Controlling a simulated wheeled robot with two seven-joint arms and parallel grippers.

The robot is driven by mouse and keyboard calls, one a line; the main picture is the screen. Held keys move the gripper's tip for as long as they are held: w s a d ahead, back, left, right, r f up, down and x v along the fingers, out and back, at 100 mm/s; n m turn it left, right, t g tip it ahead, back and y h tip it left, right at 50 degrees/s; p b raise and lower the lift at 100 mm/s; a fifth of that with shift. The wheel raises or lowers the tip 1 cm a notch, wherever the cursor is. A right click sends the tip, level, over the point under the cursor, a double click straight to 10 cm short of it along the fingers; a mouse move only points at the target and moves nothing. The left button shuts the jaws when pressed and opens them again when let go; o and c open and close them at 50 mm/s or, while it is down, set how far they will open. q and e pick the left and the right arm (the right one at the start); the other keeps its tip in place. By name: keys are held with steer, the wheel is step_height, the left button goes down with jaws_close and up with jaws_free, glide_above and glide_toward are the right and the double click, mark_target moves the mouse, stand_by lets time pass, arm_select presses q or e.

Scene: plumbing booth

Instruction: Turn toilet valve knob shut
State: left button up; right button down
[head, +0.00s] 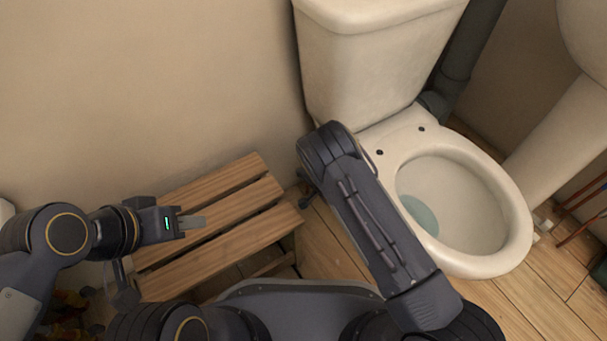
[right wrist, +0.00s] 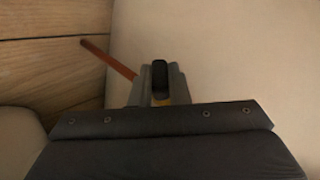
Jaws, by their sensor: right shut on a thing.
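In the right wrist view my right gripper (right wrist: 158,88) is shut on a small black valve knob (right wrist: 160,77), which shows between its two grey fingers. A bit of yellow, brass-like metal shows just below the knob. A copper-coloured pipe (right wrist: 108,58) runs from the upper left to the fingers. In the head view my right forearm hides the right gripper and the knob. My left gripper (head: 192,222) hangs above a wooden slatted bench, apart from the valve. Its fingers are seen from the side, so I cannot tell their opening.
The toilet (head: 480,265) stands on the right, with its tank (head: 370,65) against the wall. The slatted bench (head: 265,228) stands to its left. A dark drain pipe (head: 466,50) and a sink pedestal (head: 560,135) are farther right. Some wood floor (head: 322,250) is clear between bench and toilet.

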steer(key=shift+w+d+r, duration=0.1)
steer(key=shift+w+d, duration=0.15)
steer(key=c, duration=1.4)
jaws_free()
steer(key=shift+s, duration=0.1)
